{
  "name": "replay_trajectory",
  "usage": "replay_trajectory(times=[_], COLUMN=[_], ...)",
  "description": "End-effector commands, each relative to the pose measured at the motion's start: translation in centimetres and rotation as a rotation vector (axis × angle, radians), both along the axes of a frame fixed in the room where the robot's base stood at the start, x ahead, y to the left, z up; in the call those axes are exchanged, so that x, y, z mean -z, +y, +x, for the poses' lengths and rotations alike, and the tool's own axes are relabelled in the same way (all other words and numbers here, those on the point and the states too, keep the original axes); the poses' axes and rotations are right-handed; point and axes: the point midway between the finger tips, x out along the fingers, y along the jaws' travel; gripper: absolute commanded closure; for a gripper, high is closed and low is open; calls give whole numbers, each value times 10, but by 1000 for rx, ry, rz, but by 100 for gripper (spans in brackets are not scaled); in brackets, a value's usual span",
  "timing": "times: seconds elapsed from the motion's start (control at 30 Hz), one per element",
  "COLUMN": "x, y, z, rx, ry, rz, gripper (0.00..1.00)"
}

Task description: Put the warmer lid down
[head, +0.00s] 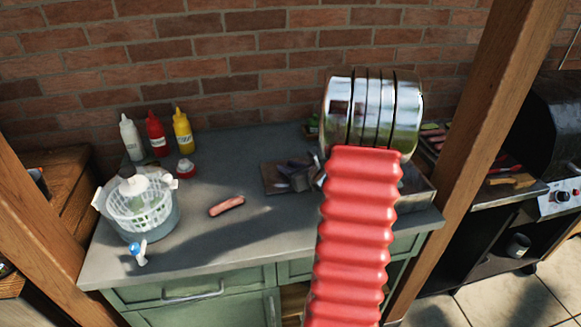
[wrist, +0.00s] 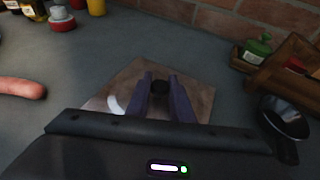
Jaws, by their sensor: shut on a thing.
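The warmer lid looks like a flat, brownish, shiny plate (wrist: 200,101) with a dark knob (wrist: 160,87) in its middle. In the wrist view, my gripper (wrist: 160,84) is shut on this knob, one finger on each side. The lid also shows in the head view (head: 271,181), low over the counter right of the sausage. I cannot tell whether it touches the counter. My gripper (head: 299,174) covers part of it there. A metal-sided box (head: 419,201), perhaps the warmer, stands at the counter's right end, partly hidden by my arm.
The grey counter (head: 215,245) is clear in front. A sausage (head: 227,206) lies left of the lid. A white basket (head: 140,208), squeeze bottles (head: 157,135) and a red-and-white jar (head: 186,168) stand further left. A wooden caddy (wrist: 286,66) and black pan (wrist: 284,116) are right in the wrist view.

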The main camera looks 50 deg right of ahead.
Motion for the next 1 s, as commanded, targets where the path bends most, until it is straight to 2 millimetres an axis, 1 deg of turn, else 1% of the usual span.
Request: replay_trajectory(times=[0.23,0.27,0.5,0.83,1.0], x=[1,2,1,-1,-7], y=[0,0,0,0,2], z=[0,0,0,0,-13], rx=[0,0,0,0,1], ry=[-1,0,0,-1,-1], rz=[-1,0,0,0,-1], gripper=[100,78,61,61,61])
